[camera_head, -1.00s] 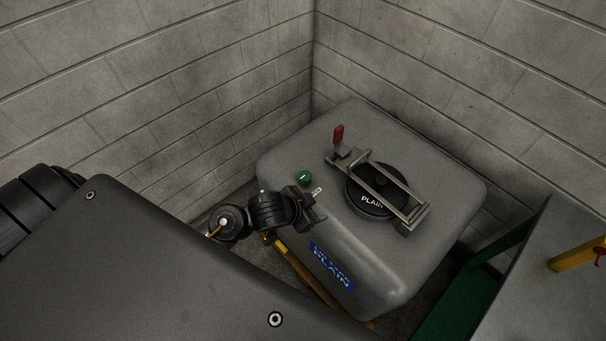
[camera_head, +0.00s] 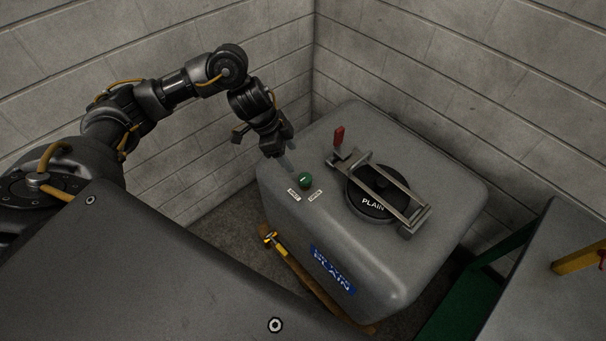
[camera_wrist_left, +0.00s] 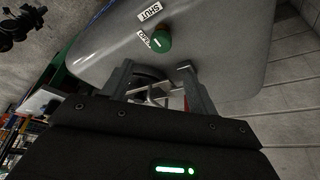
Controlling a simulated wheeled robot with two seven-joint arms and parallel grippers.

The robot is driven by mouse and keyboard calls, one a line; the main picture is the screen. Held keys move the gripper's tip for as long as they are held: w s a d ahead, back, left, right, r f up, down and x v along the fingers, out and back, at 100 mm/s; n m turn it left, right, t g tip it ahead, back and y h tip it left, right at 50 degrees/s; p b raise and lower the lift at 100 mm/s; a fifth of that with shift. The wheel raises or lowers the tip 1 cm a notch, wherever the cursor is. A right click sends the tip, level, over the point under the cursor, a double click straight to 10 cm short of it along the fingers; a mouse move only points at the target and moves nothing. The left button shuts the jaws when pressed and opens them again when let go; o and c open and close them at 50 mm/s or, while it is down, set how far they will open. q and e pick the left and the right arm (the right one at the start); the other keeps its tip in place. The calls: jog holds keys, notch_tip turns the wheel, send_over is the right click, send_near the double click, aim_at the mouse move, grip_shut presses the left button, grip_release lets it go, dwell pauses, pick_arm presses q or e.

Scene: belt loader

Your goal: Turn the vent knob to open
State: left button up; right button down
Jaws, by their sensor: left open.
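The vent knob (camera_head: 305,180) is a small round green knob with a white mark, on top of a grey tank (camera_head: 400,268) near its left edge. It also shows in the left wrist view (camera_wrist_left: 161,41). Two white labels lie beside it; in the left wrist view they read SHUT (camera_wrist_left: 150,12) and OPEN (camera_wrist_left: 143,38). I cannot tell surely which label the mark faces. My left gripper (camera_head: 290,163) points down just behind and left of the knob, apart from it. In the left wrist view its two fingers (camera_wrist_left: 155,72) are spread, with nothing between them. My right gripper is out of view.
The tank carries a black PLAIN lid (camera_head: 369,203) under a metal clamp with a red handle (camera_head: 338,136). Block walls (camera_head: 440,60) close in behind. A hammer-like yellow and brown tool (camera_head: 300,275) lies along the tank's front left. A grey-topped green stand (camera_head: 545,270) is at right.

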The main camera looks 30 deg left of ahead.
aim_at(305, 177)
pick_arm(q)
jog(key=x, duration=1)
jog(key=shift+f+b, duration=0.35)
jog(key=shift+b, duration=0.05)
jog(key=c, duration=1)
